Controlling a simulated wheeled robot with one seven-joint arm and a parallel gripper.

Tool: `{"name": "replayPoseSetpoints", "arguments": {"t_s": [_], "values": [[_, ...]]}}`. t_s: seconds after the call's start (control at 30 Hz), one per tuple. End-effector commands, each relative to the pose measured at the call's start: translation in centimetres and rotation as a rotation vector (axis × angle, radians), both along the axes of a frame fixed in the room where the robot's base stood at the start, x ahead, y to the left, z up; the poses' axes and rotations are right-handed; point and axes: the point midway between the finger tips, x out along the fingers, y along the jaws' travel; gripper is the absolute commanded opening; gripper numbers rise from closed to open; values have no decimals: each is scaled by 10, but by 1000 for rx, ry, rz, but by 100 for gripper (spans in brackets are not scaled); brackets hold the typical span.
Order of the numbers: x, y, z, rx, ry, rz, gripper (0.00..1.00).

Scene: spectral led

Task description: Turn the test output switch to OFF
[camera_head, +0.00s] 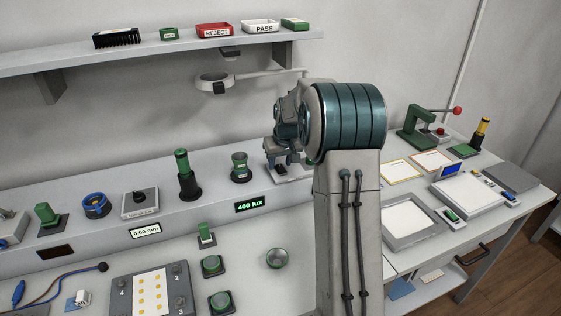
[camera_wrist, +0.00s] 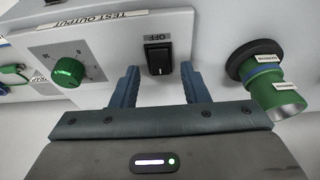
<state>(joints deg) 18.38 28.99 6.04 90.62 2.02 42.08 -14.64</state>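The test output box (camera_wrist: 110,60) is a light panel labelled "TEST OUTPUT", filling the upper part of the wrist view. Its black rocker switch (camera_wrist: 158,57) sits on the panel, with the word "OFF" printed upside down at its upper side. Which way the rocker is tipped is hard to tell. My gripper (camera_wrist: 160,82) is open, with its two blue-grey fingers apart on either side of the switch's lower end, and nothing shows between them. In the head view my gripper (camera_head: 284,160) is over the back ledge, where my arm hides much of the box.
A green dial knob (camera_wrist: 69,72) is left of the switch, and a green cylinder with a black collar (camera_wrist: 265,80) is close on the right. In the head view, a green-topped device (camera_head: 240,167) stands left of my gripper, and a lamp arm (camera_head: 265,74) reaches out above it.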

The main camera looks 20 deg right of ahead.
Motion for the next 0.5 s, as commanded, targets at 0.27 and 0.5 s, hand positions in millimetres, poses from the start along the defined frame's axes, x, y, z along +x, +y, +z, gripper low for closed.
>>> {"name": "replayPoseSetpoints", "arguments": {"t_s": [0.27,0.5], "values": [[-6,0,19,-1,-3,0,41],[-24,0,71,-1,-5,0,41]]}}
